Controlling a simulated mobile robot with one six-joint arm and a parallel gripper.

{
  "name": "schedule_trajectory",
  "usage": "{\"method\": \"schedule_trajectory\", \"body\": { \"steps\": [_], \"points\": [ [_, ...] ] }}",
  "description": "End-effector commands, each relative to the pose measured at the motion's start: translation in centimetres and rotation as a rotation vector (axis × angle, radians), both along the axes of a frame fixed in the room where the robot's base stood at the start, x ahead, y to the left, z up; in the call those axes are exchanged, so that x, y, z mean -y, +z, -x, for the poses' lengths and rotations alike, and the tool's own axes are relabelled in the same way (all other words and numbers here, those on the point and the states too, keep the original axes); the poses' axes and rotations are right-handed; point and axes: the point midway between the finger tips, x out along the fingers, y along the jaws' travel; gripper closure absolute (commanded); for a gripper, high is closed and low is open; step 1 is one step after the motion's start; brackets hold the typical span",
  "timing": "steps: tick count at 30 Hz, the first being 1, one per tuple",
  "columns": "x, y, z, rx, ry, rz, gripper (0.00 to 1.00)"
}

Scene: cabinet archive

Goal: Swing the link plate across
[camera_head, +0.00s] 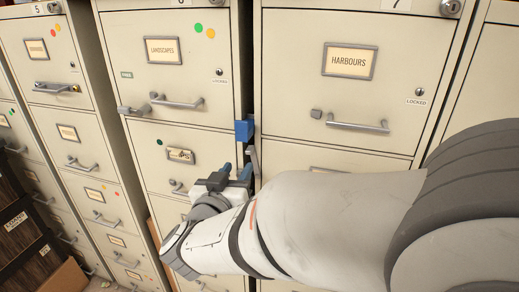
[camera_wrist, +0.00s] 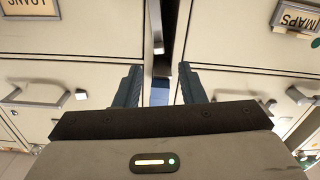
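A narrow grey metal strip, apparently the link plate (camera_head: 254,161), hangs in the gap between the LANDSCAPES and HARBOURS cabinets, below a blue block (camera_head: 244,130). In the wrist view the strip (camera_wrist: 157,28) stands upright beyond my fingertips, and a blue patch (camera_wrist: 160,95) shows between the fingers. My gripper (camera_head: 236,170) is in front of the gap, just below the blue block. Its two dark fingers (camera_wrist: 159,68) are spread, with nothing clearly held between them. Whether they touch the strip I cannot tell. My arm hides the lower part of the gap.
The LANDSCAPES cabinet (camera_head: 190,80) and HARBOURS cabinet (camera_head: 300,85) have protruding drawer handles (camera_head: 177,101) beside the gap. Their top locks have LOCKED labels. Another cabinet (camera_head: 62,60) stands at left. Dark boxes (camera_head: 20,225) sit at lower left.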

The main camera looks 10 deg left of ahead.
Motion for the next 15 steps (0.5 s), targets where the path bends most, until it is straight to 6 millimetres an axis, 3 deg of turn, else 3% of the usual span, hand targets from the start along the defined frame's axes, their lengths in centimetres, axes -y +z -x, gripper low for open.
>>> {"method": "schedule_trajectory", "body": {
  "steps": [5,15],
  "points": [
    [0.1,-0.1,-1.0,0.009,-0.021,0.012,0.64],
    [0.5,0.0,-6.2,0.009,-0.019,0.010,0.64]
  ]
}}
